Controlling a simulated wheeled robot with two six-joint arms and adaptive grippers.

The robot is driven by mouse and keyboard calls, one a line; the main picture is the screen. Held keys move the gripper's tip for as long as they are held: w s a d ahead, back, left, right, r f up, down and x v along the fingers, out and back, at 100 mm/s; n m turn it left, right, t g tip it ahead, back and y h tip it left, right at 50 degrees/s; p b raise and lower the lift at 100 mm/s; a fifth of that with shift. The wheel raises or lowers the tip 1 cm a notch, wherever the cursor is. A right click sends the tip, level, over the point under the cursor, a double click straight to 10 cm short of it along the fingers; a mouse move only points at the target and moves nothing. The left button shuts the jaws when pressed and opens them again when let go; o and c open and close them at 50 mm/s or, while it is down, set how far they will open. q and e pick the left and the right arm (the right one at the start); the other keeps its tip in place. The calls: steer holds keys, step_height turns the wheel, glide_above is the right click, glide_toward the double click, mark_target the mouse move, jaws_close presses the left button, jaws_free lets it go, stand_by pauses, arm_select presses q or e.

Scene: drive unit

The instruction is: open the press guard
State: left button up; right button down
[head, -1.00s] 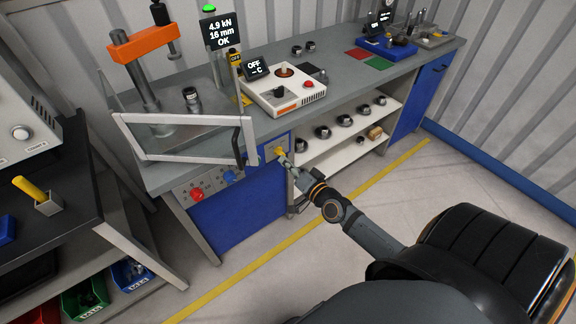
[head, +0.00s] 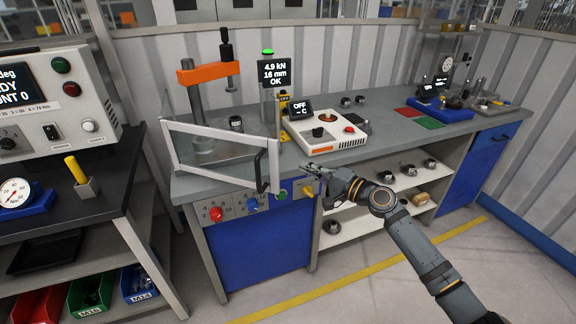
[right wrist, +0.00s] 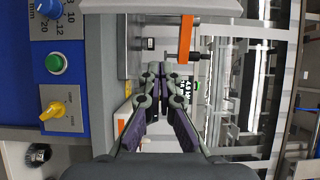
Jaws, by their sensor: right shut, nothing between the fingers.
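The press guard (head: 217,134) is a clear panel in a pale grey frame. It stands across the front of the press (head: 205,75) with the orange arm, which also shows in the right wrist view (right wrist: 186,38). A dark upright handle (head: 259,172) is on the guard's right end. My right gripper (head: 307,167) is shut and empty, just right of the handle and apart from it, by the bench's front edge. Its closed fingertips (right wrist: 162,72) show in the right wrist view. My left gripper is not in view.
Below my right gripper, the front panel has a yellow knob (head: 308,190), a green button (head: 282,195), and blue and red knobs. A white control box (head: 325,134) stands behind it on the bench. A shelf unit (head: 85,208) stands at left.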

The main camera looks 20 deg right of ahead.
steer(key=w+a+p, duration=0.2)
steer(key=a+p, duration=0.1)
steer(key=a, duration=0.3)
stand_by(0.4)
